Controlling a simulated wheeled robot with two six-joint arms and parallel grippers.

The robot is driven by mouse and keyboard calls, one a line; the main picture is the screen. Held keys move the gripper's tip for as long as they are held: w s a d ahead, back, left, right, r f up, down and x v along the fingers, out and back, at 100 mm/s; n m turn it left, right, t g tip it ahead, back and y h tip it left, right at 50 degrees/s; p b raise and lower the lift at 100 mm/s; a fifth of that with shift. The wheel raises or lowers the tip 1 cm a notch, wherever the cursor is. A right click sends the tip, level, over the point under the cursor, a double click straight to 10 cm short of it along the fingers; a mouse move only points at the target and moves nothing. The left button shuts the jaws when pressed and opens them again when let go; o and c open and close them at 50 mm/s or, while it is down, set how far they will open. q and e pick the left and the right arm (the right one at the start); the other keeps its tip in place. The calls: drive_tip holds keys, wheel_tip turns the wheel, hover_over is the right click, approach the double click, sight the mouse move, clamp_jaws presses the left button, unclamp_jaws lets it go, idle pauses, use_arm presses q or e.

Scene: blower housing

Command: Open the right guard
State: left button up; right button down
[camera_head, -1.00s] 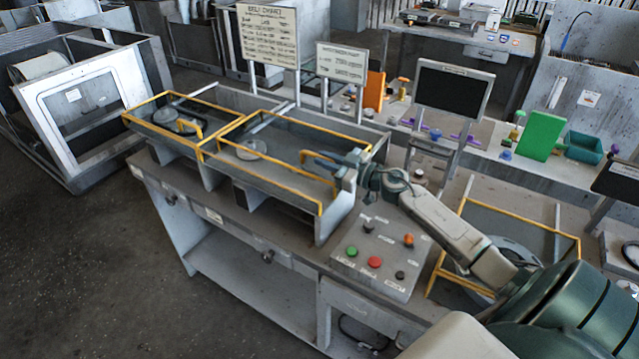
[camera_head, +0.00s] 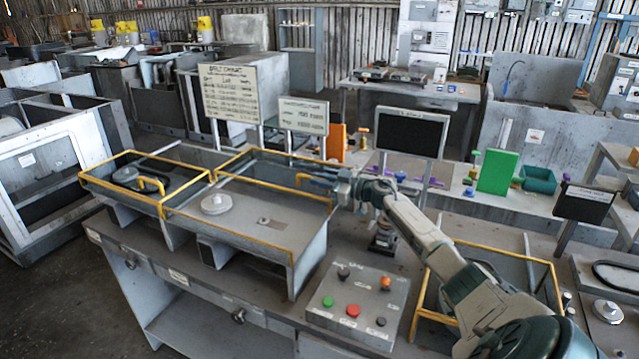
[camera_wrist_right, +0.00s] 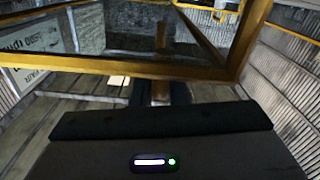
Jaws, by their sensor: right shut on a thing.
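The right guard (camera_head: 228,239) is a yellow-edged frame on the right half of a grey two-bay housing. In the head view it looks about level with the left guard (camera_head: 122,197); I cannot tell if it is slightly raised. My right gripper (camera_head: 325,183) reaches over its right end and is shut on the guard's handle, which the gripper mostly hides. In the right wrist view the yellow frame (camera_wrist_right: 150,66) with a see-through panel crosses the top, and the gripper (camera_wrist_right: 160,92) closes on a short bar below it. My left gripper is not in view.
A sign board (camera_head: 232,92), a smaller sign (camera_head: 303,115) and a black screen (camera_head: 413,134) stand behind. Another yellow-framed bay (camera_head: 560,290) lies to the right, under my arm.

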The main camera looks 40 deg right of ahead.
drive_tip(key=shift+f, duration=0.1)
drive_tip(key=c, duration=1.5)
unclamp_jaws()
drive_tip(key=shift+o, duration=0.2)
drive_tip(key=shift+s+d, duration=0.15)
drive_tip(key=shift+s, duration=0.2)
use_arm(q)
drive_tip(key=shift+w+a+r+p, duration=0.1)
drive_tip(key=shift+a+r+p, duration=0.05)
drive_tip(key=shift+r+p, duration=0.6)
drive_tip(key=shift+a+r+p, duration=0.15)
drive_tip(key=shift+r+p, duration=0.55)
use_arm(e)
drive_tip(key=v, duration=1)
drive_tip(key=shift+f, duration=0.1)
